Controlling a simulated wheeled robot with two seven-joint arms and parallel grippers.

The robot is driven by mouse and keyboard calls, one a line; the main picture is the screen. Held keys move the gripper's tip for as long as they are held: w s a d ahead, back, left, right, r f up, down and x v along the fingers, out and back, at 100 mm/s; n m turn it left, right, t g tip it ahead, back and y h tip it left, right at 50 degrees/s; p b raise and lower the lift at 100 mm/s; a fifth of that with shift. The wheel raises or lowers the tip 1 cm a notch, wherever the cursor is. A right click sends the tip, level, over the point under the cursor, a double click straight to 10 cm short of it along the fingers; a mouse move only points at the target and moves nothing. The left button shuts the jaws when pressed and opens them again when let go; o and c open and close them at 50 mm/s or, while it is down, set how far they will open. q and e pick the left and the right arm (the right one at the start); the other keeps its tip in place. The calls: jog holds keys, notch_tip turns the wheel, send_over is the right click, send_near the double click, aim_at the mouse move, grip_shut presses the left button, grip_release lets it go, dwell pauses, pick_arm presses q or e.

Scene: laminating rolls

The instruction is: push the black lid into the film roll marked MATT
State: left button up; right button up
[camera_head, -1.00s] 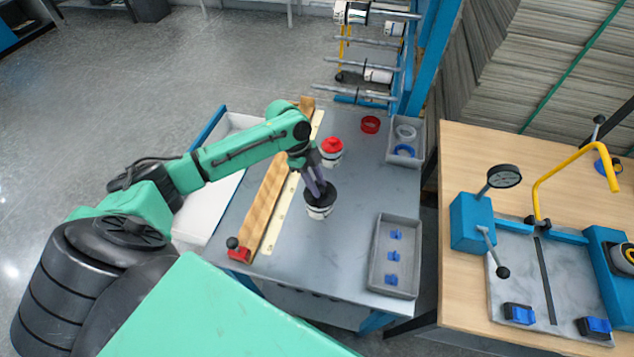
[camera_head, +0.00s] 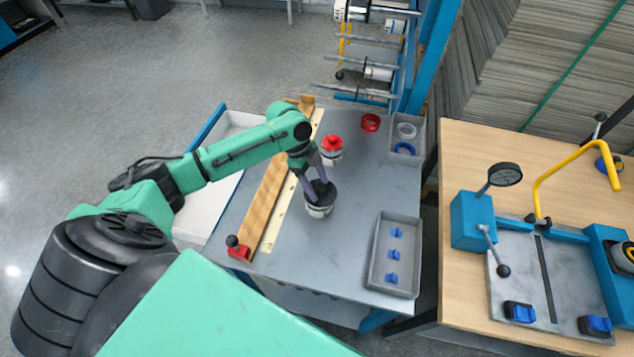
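The black lid (camera_head: 325,194) sits on top of a white film roll (camera_head: 319,211) that stands upright on the grey table. The roll's marking is too small to read. I cannot tell how deep the lid sits in it. My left gripper (camera_head: 317,186) is right above the lid, pointing down, with its fingers spread apart; its fingertips are at the lid's top. A second white roll (camera_head: 331,157) with a red lid (camera_head: 332,143) stands just behind. My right gripper is not in view.
A wooden board (camera_head: 264,205) lies to the left of the rolls. A loose red ring (camera_head: 370,122) lies at the back. A grey tray with rings (camera_head: 419,148) and a tray with blue clips (camera_head: 380,283) lie at the right. The table's middle right is clear.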

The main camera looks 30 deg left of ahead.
pick_arm(q)
jog(key=b+v, duration=0.2)
jog(key=v, duration=1.2)
jog(key=shift+a+r+b, duration=0.2)
jog(key=shift+r+b, duration=0.1)
jog(key=shift+b, duration=0.1)
